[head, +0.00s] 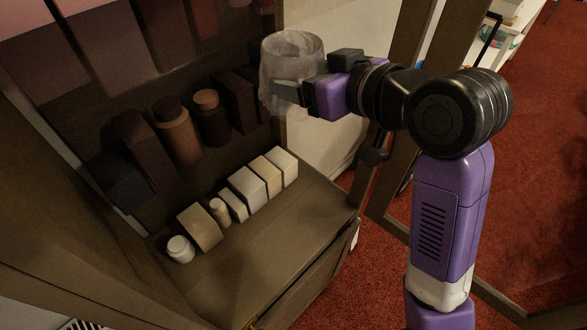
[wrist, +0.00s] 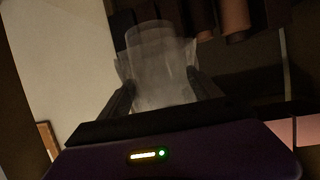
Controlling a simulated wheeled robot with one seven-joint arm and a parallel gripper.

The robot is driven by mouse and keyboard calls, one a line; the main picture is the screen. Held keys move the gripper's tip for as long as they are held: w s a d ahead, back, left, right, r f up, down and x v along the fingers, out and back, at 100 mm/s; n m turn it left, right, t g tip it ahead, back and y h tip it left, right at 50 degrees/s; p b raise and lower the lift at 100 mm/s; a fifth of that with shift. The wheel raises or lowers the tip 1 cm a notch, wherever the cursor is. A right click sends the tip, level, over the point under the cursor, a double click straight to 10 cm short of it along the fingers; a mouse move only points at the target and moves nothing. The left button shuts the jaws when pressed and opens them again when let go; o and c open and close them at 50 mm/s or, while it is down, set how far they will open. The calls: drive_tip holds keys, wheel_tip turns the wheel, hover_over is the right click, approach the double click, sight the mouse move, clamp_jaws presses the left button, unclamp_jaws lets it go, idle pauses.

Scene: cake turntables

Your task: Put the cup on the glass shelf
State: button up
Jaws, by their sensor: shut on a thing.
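A clear, slightly cloudy cup (head: 291,62) is held in the air by my gripper (head: 290,92). In the wrist view the cup (wrist: 160,55) sits between the two dark fingers of my gripper (wrist: 163,98), which are shut on its sides. The cup looks roughly upright in the head view, in front of the upper right part of the dark shelf unit. I cannot clearly make out a glass shelf; the visible lower ledge (head: 285,228) looks like brown wood.
Several pale boxes and small jars (head: 247,187) line the lower ledge. Behind them stand darker boxes and bottles (head: 178,132). The front of the ledge is clear. A wooden frame post (head: 396,150) rises beside my arm. Red carpet (head: 545,190) covers the floor at right.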

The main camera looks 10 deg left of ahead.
wheel_tip(320, 180, down, 5)
drive_tip(key=shift+d+f, duration=0.1)
drive_tip(key=shift+f+p, duration=0.3)
drive_tip(key=shift+f, duration=2.05)
drive_tip(key=shift+f, duration=0.15)
drive_tip(key=o, duration=1.7)
drive_tip(key=shift+c, duration=0.2)
drive_tip(key=b+v, duration=0.1)
drive_tip(key=v, duration=1.1)
